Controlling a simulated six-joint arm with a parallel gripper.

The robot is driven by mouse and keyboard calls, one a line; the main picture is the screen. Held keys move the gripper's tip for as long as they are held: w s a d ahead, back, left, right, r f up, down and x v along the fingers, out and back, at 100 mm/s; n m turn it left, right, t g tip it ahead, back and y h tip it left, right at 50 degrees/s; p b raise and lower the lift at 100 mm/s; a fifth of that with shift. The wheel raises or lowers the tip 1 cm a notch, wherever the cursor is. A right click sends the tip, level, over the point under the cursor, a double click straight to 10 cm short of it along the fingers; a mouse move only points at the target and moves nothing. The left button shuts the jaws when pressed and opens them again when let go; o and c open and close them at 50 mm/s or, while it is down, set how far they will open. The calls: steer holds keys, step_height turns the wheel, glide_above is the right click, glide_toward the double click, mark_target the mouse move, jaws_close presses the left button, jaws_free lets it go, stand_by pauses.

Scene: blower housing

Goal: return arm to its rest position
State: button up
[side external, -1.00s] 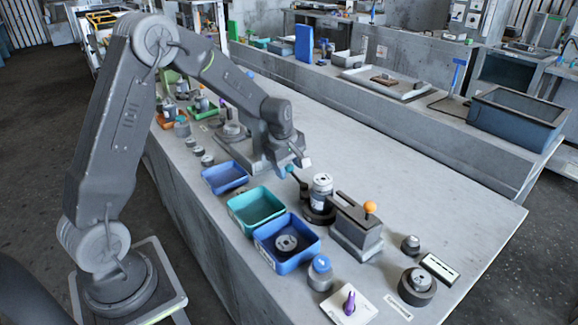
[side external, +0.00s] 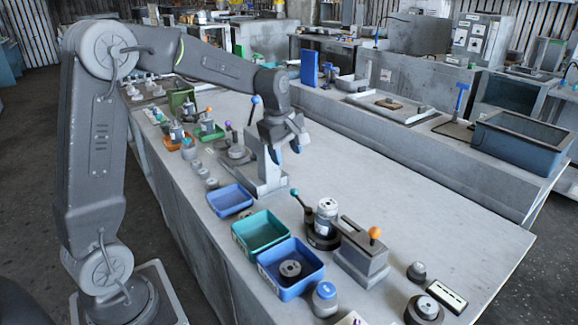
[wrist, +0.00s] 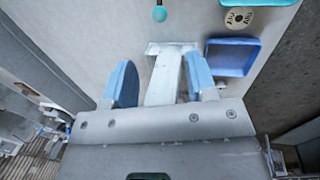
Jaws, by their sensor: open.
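My gripper (side external: 285,148) hangs above the bench, over a grey stand (side external: 262,175), in the side external view. In the wrist view its two blue-lined fingers (wrist: 160,78) are spread apart. Nothing is held between them; a pale upright piece (wrist: 165,75) shows beyond the gap. The bench (side external: 400,190) lies below. A white cylindrical part (side external: 326,217) stands upright on a dark round fixture with a green-knobbed lever (side external: 297,194), to the right of my gripper and apart from it.
A small blue tray (side external: 230,200), a teal tray (side external: 260,233) and a larger blue tray (side external: 291,268) holding a round part line the near edge. A grey block with an orange knob (side external: 374,233) stands to the right. The bench's far half is mostly clear.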

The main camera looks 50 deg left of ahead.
steer(key=shift+s+r, duration=0.1)
steer(key=shift+r, duration=0.4)
steer(key=s+d+r+m+t, duration=0.1)
steer(key=s+d+r+m, duration=0.1)
steer(key=s+d+m, duration=0.4)
steer(key=s+d+r+m+t, duration=0.2)
steer(key=s+d+m, duration=0.5)
steer(key=s+m, duration=0.5)
steer(key=s, duration=0.4)
steer(key=shift+s+d, duration=0.15)
steer(key=shift+s, duration=0.25)
